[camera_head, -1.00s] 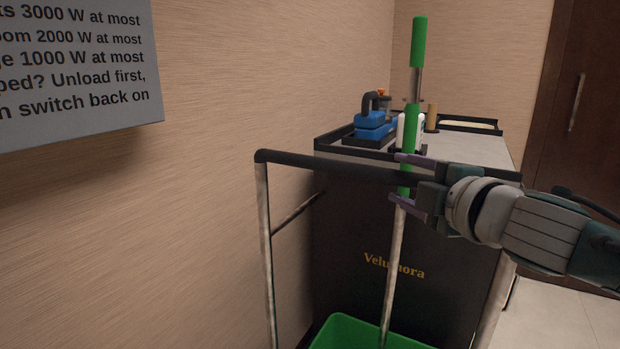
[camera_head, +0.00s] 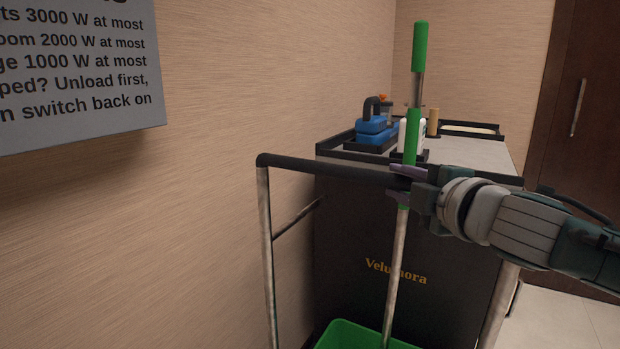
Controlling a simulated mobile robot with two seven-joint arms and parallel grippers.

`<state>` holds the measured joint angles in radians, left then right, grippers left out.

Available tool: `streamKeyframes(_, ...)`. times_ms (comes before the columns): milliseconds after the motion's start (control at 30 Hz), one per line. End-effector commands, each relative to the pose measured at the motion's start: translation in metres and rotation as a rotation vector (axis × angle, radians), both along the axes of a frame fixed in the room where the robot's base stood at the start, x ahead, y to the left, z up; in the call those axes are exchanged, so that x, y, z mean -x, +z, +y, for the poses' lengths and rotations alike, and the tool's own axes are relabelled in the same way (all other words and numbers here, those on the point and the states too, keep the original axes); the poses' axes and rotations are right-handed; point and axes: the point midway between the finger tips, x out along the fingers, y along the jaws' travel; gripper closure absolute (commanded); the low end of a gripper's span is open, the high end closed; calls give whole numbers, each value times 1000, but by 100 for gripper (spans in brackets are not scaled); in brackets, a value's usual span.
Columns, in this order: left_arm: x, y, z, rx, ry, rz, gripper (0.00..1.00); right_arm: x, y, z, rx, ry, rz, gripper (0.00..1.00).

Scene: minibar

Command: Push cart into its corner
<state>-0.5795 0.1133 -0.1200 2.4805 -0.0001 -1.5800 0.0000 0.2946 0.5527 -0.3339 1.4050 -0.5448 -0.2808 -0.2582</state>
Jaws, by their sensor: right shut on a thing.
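The cart (camera_head: 345,235) is a dark box marked "Velumora" with a grey top, standing close along the wall. Its black push bar (camera_head: 320,168) crosses the near side on metal posts. My right gripper (camera_head: 398,183) comes in from the right and is shut on the push bar, with one finger above and one below it. A mop or broom stick with green grips (camera_head: 419,48) stands upright right beside the fingers and hides part of them. My left gripper is out of view.
A green bucket (camera_head: 350,335) sits low at the cart's near side. Blue items (camera_head: 372,133) and bottles stand on the cart top. A sign (camera_head: 75,80) hangs on the left wall. A dark door (camera_head: 590,120) is at right, with bare floor (camera_head: 560,318) before it.

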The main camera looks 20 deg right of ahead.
Motion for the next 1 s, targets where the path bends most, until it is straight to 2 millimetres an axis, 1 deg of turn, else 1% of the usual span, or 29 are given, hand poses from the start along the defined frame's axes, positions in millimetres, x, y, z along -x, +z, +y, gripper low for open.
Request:
streamKeyframes(33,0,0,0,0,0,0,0,0,0,0,0,0,0,96)
streamKeyframes(67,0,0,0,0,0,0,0,0,0,0,0,0,0,100)
streamKeyframes(1000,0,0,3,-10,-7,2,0,0,0,0,1,-1,0,100)
